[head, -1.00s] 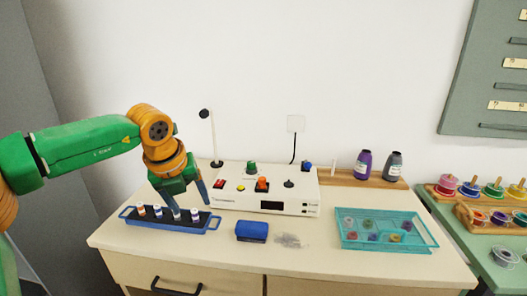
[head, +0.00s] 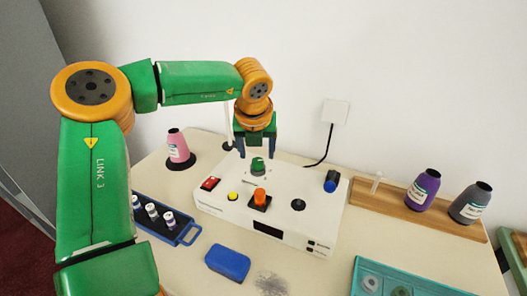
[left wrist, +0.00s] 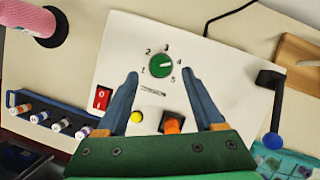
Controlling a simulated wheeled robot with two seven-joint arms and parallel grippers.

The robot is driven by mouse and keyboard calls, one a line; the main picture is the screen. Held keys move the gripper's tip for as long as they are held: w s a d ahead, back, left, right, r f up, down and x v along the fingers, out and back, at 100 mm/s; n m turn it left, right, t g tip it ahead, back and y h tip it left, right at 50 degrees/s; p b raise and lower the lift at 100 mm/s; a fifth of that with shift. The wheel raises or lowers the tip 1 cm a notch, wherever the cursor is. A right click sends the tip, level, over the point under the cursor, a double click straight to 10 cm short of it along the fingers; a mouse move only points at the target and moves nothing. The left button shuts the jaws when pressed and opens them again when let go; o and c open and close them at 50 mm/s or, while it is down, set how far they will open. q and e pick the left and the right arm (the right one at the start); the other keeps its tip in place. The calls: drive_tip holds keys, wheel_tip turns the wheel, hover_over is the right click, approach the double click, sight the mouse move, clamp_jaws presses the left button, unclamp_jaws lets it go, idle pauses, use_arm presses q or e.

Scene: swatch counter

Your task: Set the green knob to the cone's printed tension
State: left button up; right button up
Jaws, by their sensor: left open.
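The green knob (head: 258,166) stands at the back of the white machine (head: 325,218). In the left wrist view the knob (left wrist: 160,65) sits inside a printed scale from 1 to 5; its pale mark appears on the right side, toward 4, but is small. My left gripper (head: 257,152) is open and points down over the knob, which shows between its fingertips (left wrist: 160,73). My right gripper is not in view.
Purple (head: 422,190) and grey (head: 470,204) cones stand on a wooden board. A blue tray (head: 188,236) holds small spools. A blue block (head: 228,262) lies in front.

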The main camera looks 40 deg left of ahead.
sight(257, 161)
use_arm(q)
drive_tip(key=x, duration=0.3)
drive_tip(key=shift+w+f, duration=0.1)
drive_tip(key=shift+f, duration=0.15)
drive_tip(key=shift+w+a+f, duration=0.1)
drive_tip(key=shift+w, duration=0.05)
drive_tip(key=shift+s, duration=0.2)
drive_tip(key=c, duration=0.5)
clamp_jaws()
